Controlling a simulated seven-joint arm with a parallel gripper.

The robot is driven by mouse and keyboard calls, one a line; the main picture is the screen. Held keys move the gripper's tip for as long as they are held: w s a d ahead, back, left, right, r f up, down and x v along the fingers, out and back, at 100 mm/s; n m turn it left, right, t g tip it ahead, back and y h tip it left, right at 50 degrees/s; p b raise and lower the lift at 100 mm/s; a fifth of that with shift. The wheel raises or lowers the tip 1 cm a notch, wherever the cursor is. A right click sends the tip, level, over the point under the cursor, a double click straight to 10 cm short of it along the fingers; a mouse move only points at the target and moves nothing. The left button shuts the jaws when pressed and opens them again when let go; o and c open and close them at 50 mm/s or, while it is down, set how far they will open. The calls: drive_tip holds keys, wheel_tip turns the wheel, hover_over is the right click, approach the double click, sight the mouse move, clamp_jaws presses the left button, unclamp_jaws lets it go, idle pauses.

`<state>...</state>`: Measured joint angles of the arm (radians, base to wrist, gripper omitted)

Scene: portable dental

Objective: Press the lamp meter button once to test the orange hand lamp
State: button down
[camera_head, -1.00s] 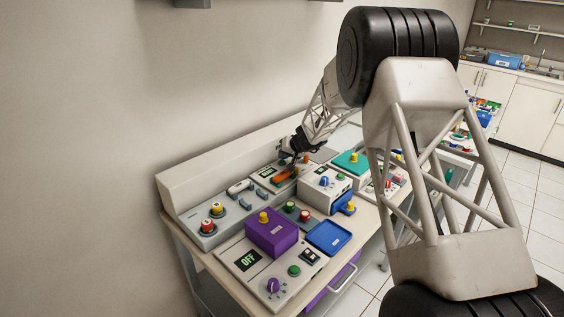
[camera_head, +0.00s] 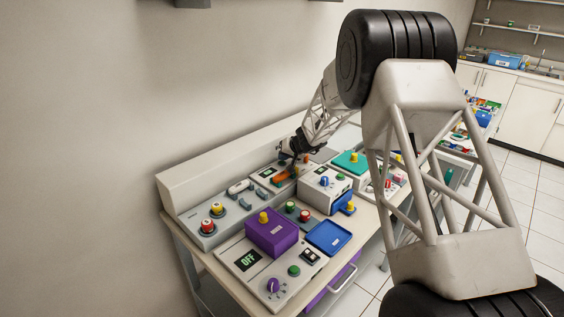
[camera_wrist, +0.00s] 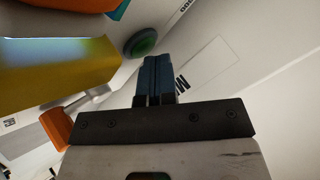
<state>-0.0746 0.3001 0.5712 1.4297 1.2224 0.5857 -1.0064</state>
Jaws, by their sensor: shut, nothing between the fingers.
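The orange hand lamp (camera_head: 281,177) lies on the grey panel near the back of the bench in the head view. A small lit display (camera_head: 268,171) is beside it. My gripper (camera_head: 292,162) is just behind the lamp, low over the panel. In the wrist view my gripper (camera_wrist: 154,62) is shut and empty. A round green button (camera_wrist: 140,42) in a dark ring is just left of the fingertips; I cannot tell whether they touch. My arm hides the button in the head view.
A yellow piece (camera_wrist: 50,70) and an orange piece (camera_wrist: 55,128) are close on the left in the wrist view. A white box with a blue knob (camera_head: 325,187), a purple block (camera_head: 271,232) and a blue tray (camera_head: 328,237) stand nearer the front.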

drive_tip(key=shift+r, duration=0.85)
drive_tip(key=shift+r, duration=0.15)
drive_tip(key=shift+r, duration=2.35)
drive_tip(key=shift+s+r, duration=0.1)
